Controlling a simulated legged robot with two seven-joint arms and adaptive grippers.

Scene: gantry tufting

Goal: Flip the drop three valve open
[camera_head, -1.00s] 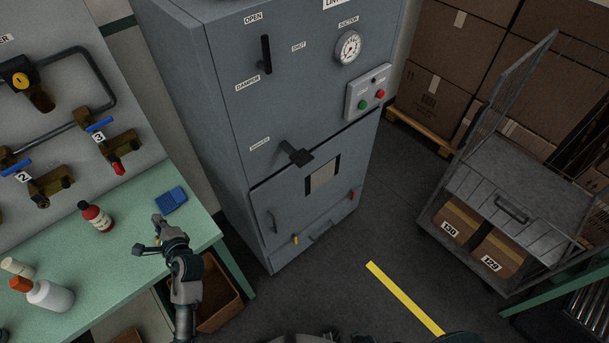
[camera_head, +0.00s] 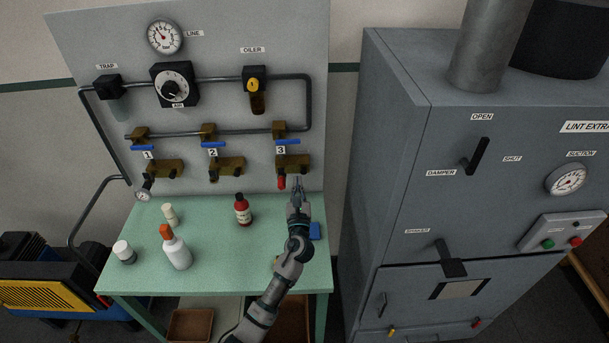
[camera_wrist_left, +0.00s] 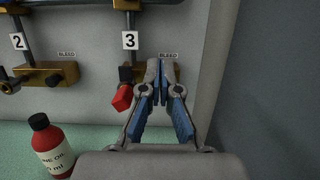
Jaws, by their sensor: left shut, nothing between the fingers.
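The drop three valve has a blue lever handle (camera_head: 288,143) above brass fittings, lying crosswise beside the "3" label (camera_head: 281,150) on the grey panel. Below it is a brass bleed block (camera_head: 296,162) with a red-tipped piece (camera_head: 282,182), which also shows in the left wrist view (camera_wrist_left: 122,97). My left gripper (camera_head: 298,183) is shut and empty, in front of the panel just below the drop three block and right of the red piece. In the left wrist view its fingertips (camera_wrist_left: 158,66) overlap the block; contact cannot be told. The blue lever is outside that view. My right gripper is not in view.
Drops one (camera_head: 137,145) and two (camera_head: 209,145) have similar blue levers to the left. A red bottle (camera_head: 243,210) and white bottle (camera_head: 175,248) stand on the green bench (camera_head: 215,265). The grey lint cabinet (camera_head: 390,150) stands close on the right.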

